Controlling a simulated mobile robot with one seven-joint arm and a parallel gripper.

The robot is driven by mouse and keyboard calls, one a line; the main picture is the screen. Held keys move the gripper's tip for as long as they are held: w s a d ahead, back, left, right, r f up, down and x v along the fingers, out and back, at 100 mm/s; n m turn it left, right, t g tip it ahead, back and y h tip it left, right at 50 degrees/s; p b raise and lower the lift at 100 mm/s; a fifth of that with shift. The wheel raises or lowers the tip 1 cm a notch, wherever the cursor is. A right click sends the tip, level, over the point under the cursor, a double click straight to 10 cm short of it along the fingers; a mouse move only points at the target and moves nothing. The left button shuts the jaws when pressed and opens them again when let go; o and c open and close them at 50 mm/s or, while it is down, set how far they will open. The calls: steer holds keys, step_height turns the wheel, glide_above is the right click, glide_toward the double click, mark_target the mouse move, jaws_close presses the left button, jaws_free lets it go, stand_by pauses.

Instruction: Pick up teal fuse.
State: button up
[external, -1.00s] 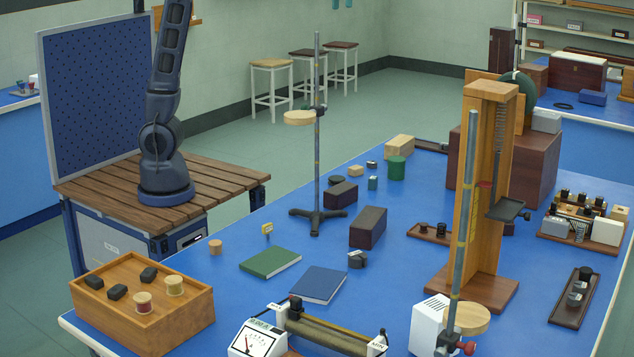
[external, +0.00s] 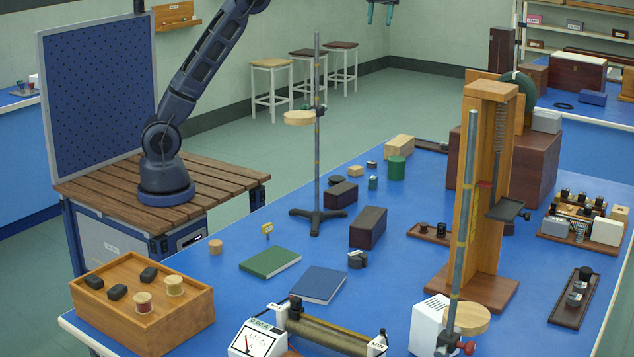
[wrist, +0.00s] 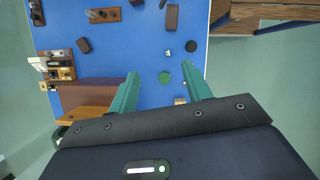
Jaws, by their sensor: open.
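The teal fuse (external: 373,183) is a small upright teal block on the blue bench in the external view, left of a green cylinder (external: 397,168). My gripper (external: 380,14) shows at the top edge of the external view, its teal fingers pointing down, high above the bench. In the wrist view my gripper (wrist: 160,76) is open with nothing held between its fingers.
A small wooden block (external: 355,171), a black puck (external: 335,181) and a larger wooden block (external: 399,147) lie near the fuse. A tall rod stand (external: 317,130) rises to its left. A wooden column apparatus (external: 487,190) stands to the right.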

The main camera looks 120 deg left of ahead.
glide_toward(373, 177)
steer(key=x, duration=0.5)
steer(key=shift+a+f, duration=0.25)
steer(key=shift+f, duration=0.05)
steer(key=shift+d+x, duration=0.15)
steer(key=shift+x, duration=1.15)
steer(key=shift+d+x, duration=0.1)
steer(key=shift+x, duration=1.2)
steer(key=shift+r, duration=0.15)
steer(key=c, duration=1.1)
